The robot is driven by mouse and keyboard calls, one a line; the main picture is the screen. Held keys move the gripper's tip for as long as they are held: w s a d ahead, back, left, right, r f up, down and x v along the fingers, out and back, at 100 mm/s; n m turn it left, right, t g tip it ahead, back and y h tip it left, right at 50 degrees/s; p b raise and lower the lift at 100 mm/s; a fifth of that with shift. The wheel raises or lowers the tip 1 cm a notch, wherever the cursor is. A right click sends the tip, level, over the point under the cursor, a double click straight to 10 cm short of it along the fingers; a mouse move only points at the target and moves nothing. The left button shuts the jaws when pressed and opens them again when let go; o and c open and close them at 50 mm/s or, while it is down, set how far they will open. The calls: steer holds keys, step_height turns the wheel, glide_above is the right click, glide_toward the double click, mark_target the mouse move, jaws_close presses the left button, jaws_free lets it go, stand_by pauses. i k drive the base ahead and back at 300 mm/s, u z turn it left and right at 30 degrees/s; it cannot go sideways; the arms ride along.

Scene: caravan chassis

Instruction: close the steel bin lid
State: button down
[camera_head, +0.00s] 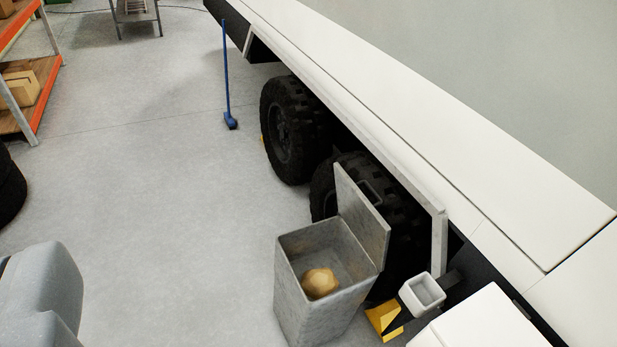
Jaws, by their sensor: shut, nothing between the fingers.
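The steel bin (318,318) stands on the floor at the lower middle of the picture, beside the big black tyres of the caravan chassis. It is a grey, square-topped bin and its top is open. Its lid (361,217) stands up from the bin's right edge, tilted back in front of the near tyre, with a dark handle (370,192) near its top. A tan lump (320,282) lies inside the bin. The fingers of my gripper do not show in this view.
The white chassis body (420,110) overhangs the tyres (289,130) on the right. A yellow wheel chock (385,318) and small pale container (422,291) are right of the bin. A blue broom (229,120) stands farther back.

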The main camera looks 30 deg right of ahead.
mark_target(361, 217)
steer(key=u, duration=0.2)
steer(key=i, duration=1.3)
steer(key=z, duration=0.75)
steer(key=i, duration=0.65)
steer(key=z, duration=0.4)
steer(key=k, duration=0.95)
steer(key=z, duration=0.2)
steer(key=i, duration=0.95)
steer(key=u, duration=0.05)
